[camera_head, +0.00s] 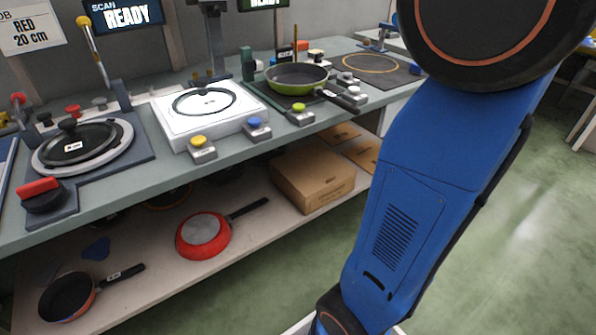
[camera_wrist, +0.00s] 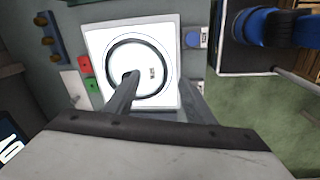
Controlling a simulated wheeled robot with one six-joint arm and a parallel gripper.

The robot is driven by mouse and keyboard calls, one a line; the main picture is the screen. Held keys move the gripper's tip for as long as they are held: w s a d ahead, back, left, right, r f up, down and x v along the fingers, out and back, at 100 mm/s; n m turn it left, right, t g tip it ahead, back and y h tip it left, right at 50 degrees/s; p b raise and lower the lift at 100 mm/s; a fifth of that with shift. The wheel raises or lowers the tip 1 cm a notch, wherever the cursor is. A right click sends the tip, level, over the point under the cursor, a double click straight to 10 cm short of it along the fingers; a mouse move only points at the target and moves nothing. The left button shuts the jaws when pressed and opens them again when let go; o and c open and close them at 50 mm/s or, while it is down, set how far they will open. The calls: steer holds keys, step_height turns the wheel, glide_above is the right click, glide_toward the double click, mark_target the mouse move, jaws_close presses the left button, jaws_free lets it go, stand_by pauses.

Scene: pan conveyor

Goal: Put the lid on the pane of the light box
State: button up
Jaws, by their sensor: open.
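A dark glass lid (camera_head: 88,138) with a black knob and a small white label lies on a round pale stand at the left of the bench in the head view. The white light box (camera_head: 172,125) stands to its right. The light box (camera_wrist: 103,40) also shows in the wrist view, below my gripper (camera_wrist: 158,80). My gripper is open, its fingers apart over the box, and one finger covers part of the ring. My gripper is out of the head view.
A yellow button (camera_head: 201,146) and a blue button (camera_head: 257,126) stand along the light box's front. A green pan (camera_head: 297,77) is to its right. A red pan (camera_head: 203,236) and a carton (camera_head: 312,178) lie on the lower shelf. My blue arm covers the right side.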

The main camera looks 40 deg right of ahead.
steer(key=s+d+f+m+t, duration=0.1)
steer(key=s+d+f+m, duration=0.1)
steer(key=s+f+m, duration=0.5)
steer(key=s+d+f+m+t, duration=0.2)
steer(key=s+f+m, duration=0.6)
steer(key=s+f, duration=1)
steer(key=shift+s+d+t, duration=0.25)
steer(key=shift+t, duration=0.05)
